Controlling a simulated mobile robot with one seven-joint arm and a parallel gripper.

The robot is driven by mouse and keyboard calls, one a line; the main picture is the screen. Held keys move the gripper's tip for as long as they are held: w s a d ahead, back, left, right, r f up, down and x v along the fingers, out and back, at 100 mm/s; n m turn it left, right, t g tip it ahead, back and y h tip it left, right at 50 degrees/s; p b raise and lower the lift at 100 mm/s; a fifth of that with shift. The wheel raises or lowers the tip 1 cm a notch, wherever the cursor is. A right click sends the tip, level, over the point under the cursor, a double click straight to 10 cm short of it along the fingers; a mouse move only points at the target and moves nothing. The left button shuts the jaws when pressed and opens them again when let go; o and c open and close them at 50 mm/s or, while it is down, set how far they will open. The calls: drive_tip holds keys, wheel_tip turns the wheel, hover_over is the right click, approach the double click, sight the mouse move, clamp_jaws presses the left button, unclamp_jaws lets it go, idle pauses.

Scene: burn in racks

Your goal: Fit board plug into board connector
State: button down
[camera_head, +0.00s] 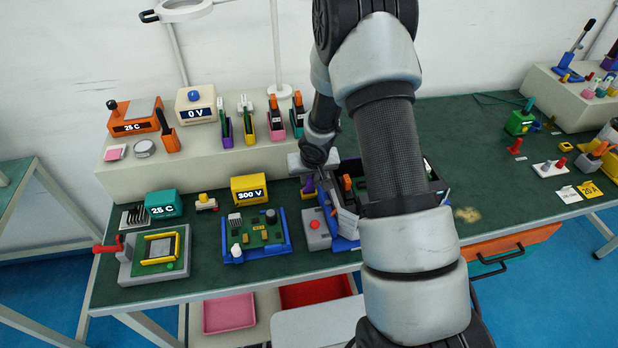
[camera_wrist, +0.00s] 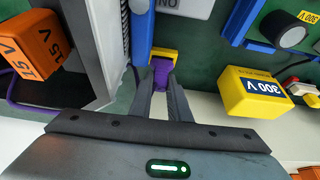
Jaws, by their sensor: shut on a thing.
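My gripper (camera_wrist: 160,88) is shut on a purple plug (camera_wrist: 162,69), which I take for the board plug. In the wrist view the plug lies between the fingertips, directly in front of a yellow-orange block (camera_wrist: 163,54) that may be the board connector. The two look touching or overlapping; I cannot tell whether the plug is inside it. In the head view a bit of purple (camera_head: 308,186) shows under my wrist. The fingertips and the connector are mostly hidden there by my arm.
A blue-framed circuit board (camera_head: 255,237) lies left of my gripper, with a grey box with a red button (camera_head: 317,230) between. A yellow 300 V box (camera_head: 249,189) stands behind the board. In the wrist view an orange 15 V box (camera_wrist: 32,47) and grey panel sit left.

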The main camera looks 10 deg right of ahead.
drive_tip(key=shift+r, duration=0.1)
drive_tip(key=shift+r+p, duration=0.8)
drive_tip(key=shift+r, duration=0.15)
